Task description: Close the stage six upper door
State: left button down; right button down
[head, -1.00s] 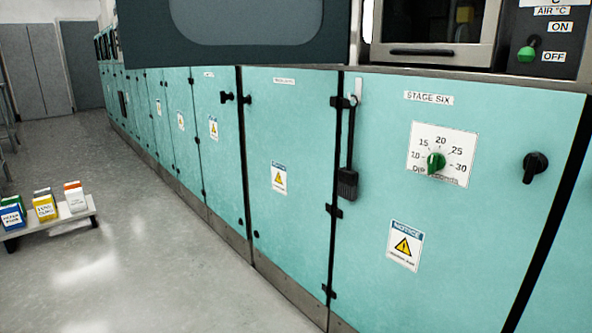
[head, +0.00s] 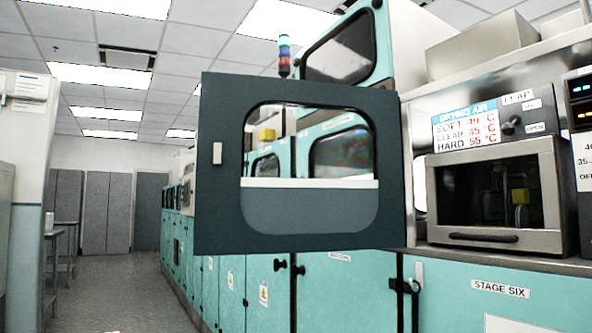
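The stage six upper door (head: 225,200) is a dark grey panel with a rounded window (head: 312,208). It stands swung open in the middle of the head view, with its right edge beside the stage six upper bay. A small pale handle plate (head: 217,153) is near its left edge. The open bay on the right shows a steel-framed dark-windowed unit (head: 495,198) with a bar handle. The "STAGE SIX" label (head: 500,289) is on the teal lower panel below. Neither of my grippers is in view.
A row of teal cabinets (head: 178,232) runs back behind the door. A clear grey floor aisle (head: 120,285) lies left of it. A side table (head: 62,232) and a pale wall panel stand at far left. A control panel (head: 582,150) is at the right edge.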

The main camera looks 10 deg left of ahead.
aim_at(235, 213)
jog(key=i+j+u, duration=0.25)
jog(key=j+u, duration=0.25)
jog(key=i+j+u, duration=0.25)
jog(key=u, duration=0.2)
jog(key=i+j+u, duration=0.4)
jog(key=i, duration=0.35)
jog(key=i+j+u, duration=0.2)
jog(key=i+z, duration=0.2)
jog(key=z, duration=0.25)
jog(key=i+z, duration=0.2)
jog(key=z, duration=0.2)
jog(key=i+j+z, duration=0.1)
jog(key=z, duration=0.35)
jog(key=i+j+z, duration=0.25)
jog(key=z, duration=0.15)
jog(key=i+z, duration=0.15)
jog(key=z, duration=0.25)
jog(key=i+j+z, duration=0.1)
jog(key=z, duration=0.35)
jog(key=i+j+z, duration=0.1)
jog(key=z, duration=0.3)
jog(key=i+j+z, duration=0.1)
jog(key=z, duration=0.35)
jog(key=i+j+z, duration=0.15)
jog(key=z, duration=0.15)
jog(key=i+j+z, duration=0.1)
jog(key=j+z, duration=0.15)
jog(key=j, duration=0.15)
jog(key=j+z, duration=0.3)
jog(key=i, duration=0.05)
